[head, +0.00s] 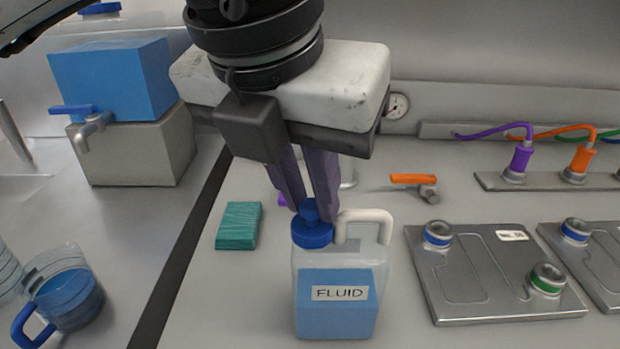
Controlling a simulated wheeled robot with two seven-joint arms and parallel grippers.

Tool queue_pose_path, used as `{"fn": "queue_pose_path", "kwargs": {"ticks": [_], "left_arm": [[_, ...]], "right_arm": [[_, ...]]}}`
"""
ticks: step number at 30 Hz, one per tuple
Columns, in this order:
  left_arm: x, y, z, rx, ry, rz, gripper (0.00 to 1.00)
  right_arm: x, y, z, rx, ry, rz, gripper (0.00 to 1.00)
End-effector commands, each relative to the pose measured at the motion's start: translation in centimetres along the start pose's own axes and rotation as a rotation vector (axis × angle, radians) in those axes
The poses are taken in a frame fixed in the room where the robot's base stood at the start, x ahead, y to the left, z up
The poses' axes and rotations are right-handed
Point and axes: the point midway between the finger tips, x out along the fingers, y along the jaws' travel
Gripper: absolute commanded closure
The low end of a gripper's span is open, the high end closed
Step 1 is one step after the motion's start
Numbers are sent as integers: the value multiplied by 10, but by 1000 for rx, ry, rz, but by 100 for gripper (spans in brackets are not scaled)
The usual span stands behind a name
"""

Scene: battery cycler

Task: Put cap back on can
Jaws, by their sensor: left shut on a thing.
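The fluid can (336,300) stands upright on the counter at the lower middle of the head view. It is translucent with blue liquid, a "FLUID" label and a white handle at its top right. The blue cap (312,232) sits at the can's top left, over the spout. My left gripper (312,208) points down from above, its two purple-grey fingers closed on the cap's knob. The fingers hide part of the knob. I cannot tell whether the cap is fully seated. My right gripper is not in view.
A blue dispenser box (112,80) with a tap stands at the back left. A blue jug (68,298) is at lower left. A teal cloth (238,226) lies left of the can. Metal plates (490,275) with ports lie to the right. An orange-handled valve (414,180) is behind.

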Motion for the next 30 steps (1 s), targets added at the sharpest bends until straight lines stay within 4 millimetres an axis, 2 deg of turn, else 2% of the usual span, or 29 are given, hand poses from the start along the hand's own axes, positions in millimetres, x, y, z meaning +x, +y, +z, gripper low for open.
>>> {"fn": "queue_pose_path", "kwargs": {"ticks": [30], "left_arm": [[2, 0, -1, 1, 1, 0, 100]], "right_arm": [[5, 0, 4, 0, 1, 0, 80]]}}
